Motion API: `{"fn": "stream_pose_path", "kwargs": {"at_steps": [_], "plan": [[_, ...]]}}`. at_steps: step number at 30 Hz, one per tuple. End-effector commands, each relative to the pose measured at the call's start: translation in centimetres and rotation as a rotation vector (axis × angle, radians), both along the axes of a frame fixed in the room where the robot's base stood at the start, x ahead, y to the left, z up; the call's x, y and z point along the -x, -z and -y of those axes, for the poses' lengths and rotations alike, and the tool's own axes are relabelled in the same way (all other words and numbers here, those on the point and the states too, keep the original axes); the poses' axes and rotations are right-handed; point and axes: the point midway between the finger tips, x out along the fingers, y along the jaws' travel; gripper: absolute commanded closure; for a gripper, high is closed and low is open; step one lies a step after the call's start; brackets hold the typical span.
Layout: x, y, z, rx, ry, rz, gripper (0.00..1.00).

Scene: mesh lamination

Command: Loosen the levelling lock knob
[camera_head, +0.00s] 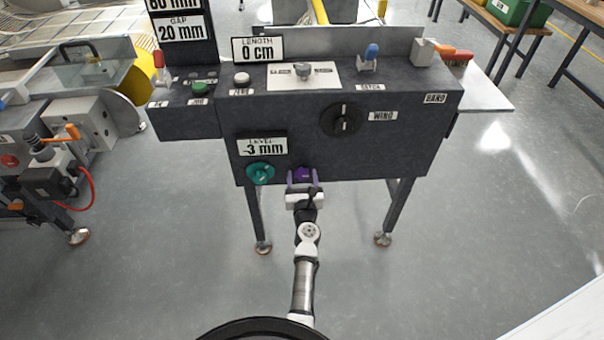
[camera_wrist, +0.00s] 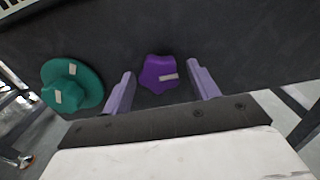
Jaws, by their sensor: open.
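A purple star-shaped knob (camera_head: 303,173) sits low on the front of the dark machine; it looks like the levelling lock knob, though no label on it is readable. In the wrist view the purple knob (camera_wrist: 158,73) carries a pale mark and lies between my two fingers, with a gap on each side. My gripper (camera_head: 302,178) is open in front of it, and its lilac fingers (camera_wrist: 161,84) do not visibly touch the knob. A teal knob (camera_head: 260,173) is left of the purple one, below a display reading -3 mm (camera_head: 262,146).
The machine's front panel (camera_head: 290,120) also holds a black WING dial (camera_head: 341,119). The teal knob (camera_wrist: 72,86) is close to my left finger in the wrist view. A machine leg (camera_head: 254,220) stands left of my arm, another (camera_head: 396,205) to the right. Open floor lies around.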

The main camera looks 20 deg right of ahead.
Motion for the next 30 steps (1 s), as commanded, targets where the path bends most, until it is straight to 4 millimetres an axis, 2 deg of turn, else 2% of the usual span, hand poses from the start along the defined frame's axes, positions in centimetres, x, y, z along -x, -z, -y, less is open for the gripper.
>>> {"fn": "stream_pose_path", "kwargs": {"at_steps": [5, 6, 16, 23, 30], "plan": [[0.00, 0.00, -0.01, 0.000, 0.000, 0.000, 0.40], [-0.01, 0.00, -0.01, 0.000, 0.000, 0.000, 0.43], [-0.01, 0.00, -0.01, 0.000, 0.000, 0.000, 0.85], [-0.02, 0.01, -0.02, 0.018, 0.000, -0.005, 0.85], [-0.05, 0.09, -0.06, 0.121, -0.001, -0.034, 0.85]]}}
